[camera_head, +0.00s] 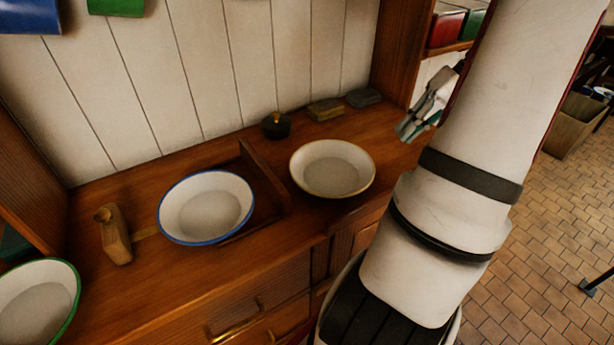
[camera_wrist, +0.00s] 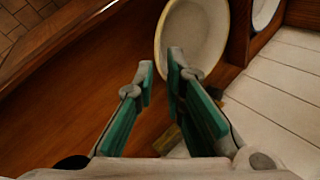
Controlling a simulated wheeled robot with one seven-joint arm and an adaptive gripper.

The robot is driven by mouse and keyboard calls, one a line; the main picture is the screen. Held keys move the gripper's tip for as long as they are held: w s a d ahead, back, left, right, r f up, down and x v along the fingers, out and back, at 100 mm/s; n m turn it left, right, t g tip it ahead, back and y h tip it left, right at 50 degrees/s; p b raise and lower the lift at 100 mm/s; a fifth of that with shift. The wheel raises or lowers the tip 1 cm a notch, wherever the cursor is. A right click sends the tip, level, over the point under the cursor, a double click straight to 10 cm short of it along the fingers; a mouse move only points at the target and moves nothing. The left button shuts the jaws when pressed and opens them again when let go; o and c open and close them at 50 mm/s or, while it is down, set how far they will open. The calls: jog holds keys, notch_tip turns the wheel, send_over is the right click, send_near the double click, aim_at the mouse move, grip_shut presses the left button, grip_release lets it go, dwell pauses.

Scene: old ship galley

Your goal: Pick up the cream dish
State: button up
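The cream dish (camera_head: 332,168), a shallow round bowl with a yellowish rim, sits upright on the wooden counter right of a low divider in the head view. My gripper (camera_head: 408,129) is above the counter to the right of the dish and apart from it. In the wrist view the cream dish (camera_wrist: 208,28) lies beyond the fingertips, partly hidden by the right finger. My gripper also shows there (camera_wrist: 160,72), its green-padded fingers apart with nothing between them.
A blue-rimmed dish (camera_head: 207,207) sits left of the divider (camera_head: 262,173). A green-rimmed dish (camera_head: 38,303) is at far left, near a wooden tool (camera_head: 115,235). A dark round pot (camera_head: 276,124), a yellowish block (camera_head: 325,109) and a grey block (camera_head: 363,97) line the back wall.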

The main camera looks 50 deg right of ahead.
send_near(367, 168)
jog(key=x, duration=0.4)
jog(key=shift+s+f+b, duration=0.1)
jog(key=shift+s+b, duration=0.2)
jog(key=shift+x, duration=3.2)
jog(key=shift+w, duration=0.1)
jog(key=shift+c, duration=0.5)
grip_shut()
